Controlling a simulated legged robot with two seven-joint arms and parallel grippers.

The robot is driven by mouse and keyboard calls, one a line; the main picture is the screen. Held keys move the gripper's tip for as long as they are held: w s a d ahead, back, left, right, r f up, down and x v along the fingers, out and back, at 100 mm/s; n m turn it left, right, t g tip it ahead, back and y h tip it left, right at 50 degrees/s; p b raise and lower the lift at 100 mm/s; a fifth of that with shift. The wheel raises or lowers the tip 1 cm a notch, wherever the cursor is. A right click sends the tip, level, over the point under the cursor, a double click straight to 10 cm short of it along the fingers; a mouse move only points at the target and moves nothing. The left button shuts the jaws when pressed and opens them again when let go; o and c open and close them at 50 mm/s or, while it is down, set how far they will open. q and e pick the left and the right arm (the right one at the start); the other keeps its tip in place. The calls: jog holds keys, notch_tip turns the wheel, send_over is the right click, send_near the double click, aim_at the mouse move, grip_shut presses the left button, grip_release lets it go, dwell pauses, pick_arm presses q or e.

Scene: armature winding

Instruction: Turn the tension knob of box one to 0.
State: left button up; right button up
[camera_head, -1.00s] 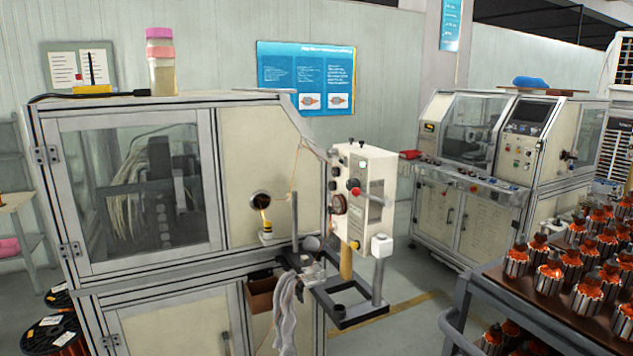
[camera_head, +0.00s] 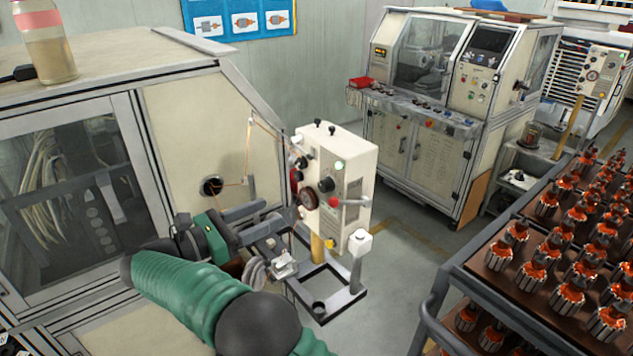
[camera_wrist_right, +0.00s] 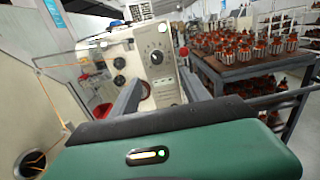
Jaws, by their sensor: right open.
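The cream control box (camera_head: 350,150) stands on a post beside the winding machine. On its front face are a green light (camera_head: 339,165), a black knob (camera_head: 326,184) and a red ball (camera_head: 333,201). In the right wrist view a black knob with a dial (camera_wrist_right: 157,57) sits on the box face, seemingly the same knob; its setting is too small to read. My right gripper (camera_head: 284,215) is open and empty, left of the box in the head view. In the right wrist view its fingers (camera_wrist_right: 160,78) point toward the box, below the knob, apart from it. My left gripper is not visible.
The winding machine (camera_head: 200,120) stands close on the left, with a thin wire running to the box. A small white-topped post (camera_head: 358,245) stands in front of the box. A cart (camera_head: 470,262) of armatures is at the right. Open floor lies between.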

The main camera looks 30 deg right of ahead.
jog(key=p, duration=0.4)
send_near(321, 188)
jog(key=d, duration=0.4)
jog(key=shift+w+d+r, duration=0.1)
jog(key=shift+w+d, duration=0.05)
jog(key=shift+w, duration=0.25)
jog(key=d+p, duration=0.1)
jog(key=d, duration=0.1)
jog(key=d+p, duration=0.1)
jog(key=d, duration=0.1)
jog(key=shift+s+d, duration=0.15)
jog(key=shift+s, duration=0.05)
jog(key=shift+d, duration=0.2)
jog(key=shift+w+a, duration=0.15)
jog(key=shift+w, duration=0.05)
jog(key=shift+c, duration=1.1)
jog(key=shift+s, duration=0.15)
jog(key=c, duration=0.7)
grip_shut()
